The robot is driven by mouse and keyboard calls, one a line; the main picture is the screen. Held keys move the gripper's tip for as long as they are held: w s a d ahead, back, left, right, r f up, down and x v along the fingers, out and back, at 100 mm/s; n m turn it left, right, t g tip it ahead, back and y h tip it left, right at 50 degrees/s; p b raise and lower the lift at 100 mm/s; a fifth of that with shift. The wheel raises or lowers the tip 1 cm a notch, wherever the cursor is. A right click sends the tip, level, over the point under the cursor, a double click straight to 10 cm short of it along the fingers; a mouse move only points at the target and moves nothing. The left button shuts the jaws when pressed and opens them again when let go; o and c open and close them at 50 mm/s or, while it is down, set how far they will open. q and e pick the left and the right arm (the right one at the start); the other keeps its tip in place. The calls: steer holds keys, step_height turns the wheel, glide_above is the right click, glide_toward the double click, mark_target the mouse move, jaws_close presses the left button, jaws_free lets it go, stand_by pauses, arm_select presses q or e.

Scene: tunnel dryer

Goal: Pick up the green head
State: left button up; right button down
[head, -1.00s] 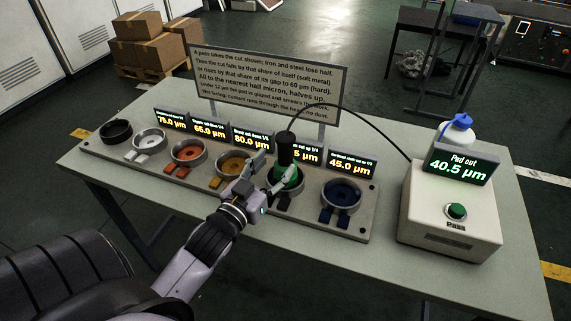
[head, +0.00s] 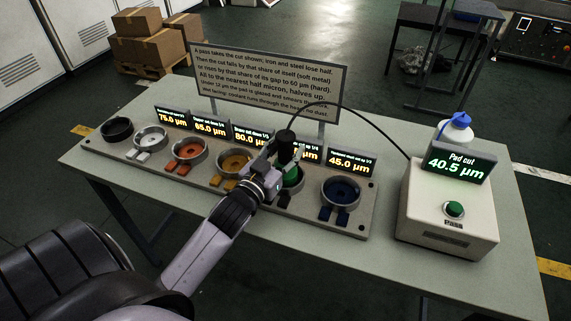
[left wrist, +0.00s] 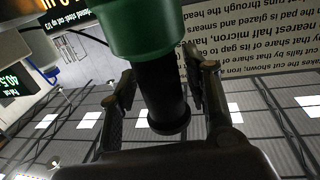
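The green head (head: 293,178) sits in a round holder in the row on the rack, with a black upright grip (head: 286,147) on top and a cable from it. In the left wrist view the green body (left wrist: 143,28) and the black grip (left wrist: 162,95) fill the middle. My left gripper (head: 273,170) is at the head. In the left wrist view its fingers (left wrist: 160,85) stand open, one on each side of the black grip, with a gap showing on the left. The gripper hides part of the head and its holder. My right gripper is not in view.
Other holders stand in the row, including an orange one (head: 235,161) and a blue one (head: 341,191). Small displays and a sign (head: 265,82) stand behind. A white box (head: 450,213) with a green button is on the right. The front table strip is clear.

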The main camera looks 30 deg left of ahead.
arm_select(q)
jaws_close()
stand_by(0.3)
stand_by(0.4)
steer(key=shift+r, duration=0.2)
